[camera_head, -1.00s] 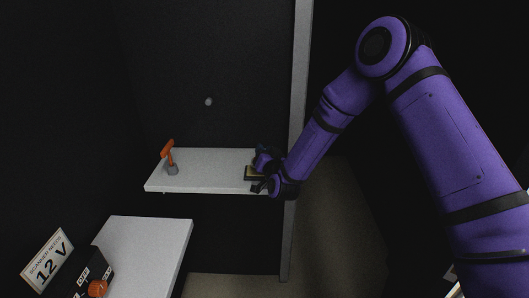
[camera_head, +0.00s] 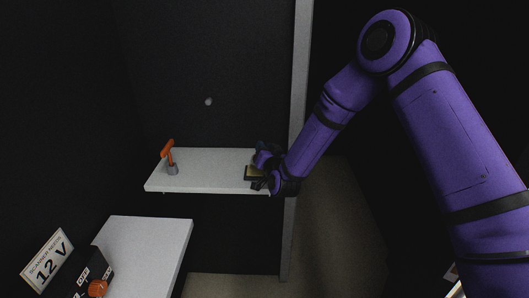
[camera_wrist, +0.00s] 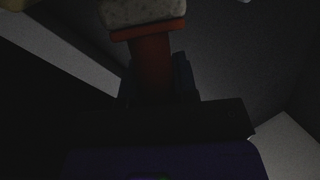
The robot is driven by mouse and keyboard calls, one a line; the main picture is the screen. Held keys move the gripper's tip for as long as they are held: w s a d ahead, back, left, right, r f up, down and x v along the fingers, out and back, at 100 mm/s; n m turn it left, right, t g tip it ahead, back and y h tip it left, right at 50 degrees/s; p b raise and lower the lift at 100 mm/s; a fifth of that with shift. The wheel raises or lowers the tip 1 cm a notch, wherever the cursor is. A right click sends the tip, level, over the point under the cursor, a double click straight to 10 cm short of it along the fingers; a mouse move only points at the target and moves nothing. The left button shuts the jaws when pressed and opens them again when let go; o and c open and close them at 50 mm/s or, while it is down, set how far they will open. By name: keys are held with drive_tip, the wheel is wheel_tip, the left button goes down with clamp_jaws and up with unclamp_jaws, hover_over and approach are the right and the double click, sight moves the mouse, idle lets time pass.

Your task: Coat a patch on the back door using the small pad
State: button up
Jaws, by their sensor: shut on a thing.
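My gripper (camera_head: 259,178) is low at the right end of a white shelf, beside a small dark tray (camera_head: 249,173) with a yellowish inside. In the wrist view my gripper (camera_wrist: 158,88) is shut on the red handle (camera_wrist: 152,52) of a small pad. The pad's pale speckled face (camera_wrist: 140,11) points away from the gripper. In the head view the pad is hidden or too dark to make out. A dark upright panel (camera_head: 235,70), perhaps the back door, stands behind the shelf with a small pale spot (camera_head: 208,101) on it.
The white shelf (camera_head: 210,165) carries an orange-handled tool (camera_head: 168,150) in a grey holder (camera_head: 172,169) on its left. A white counter (camera_head: 150,240) stands lower left with a "12 V" sign (camera_head: 47,261) and a black box (camera_head: 92,268). A pale post (camera_head: 298,90) rises just behind my forearm.

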drive_tip(key=shift+r, duration=2.9)
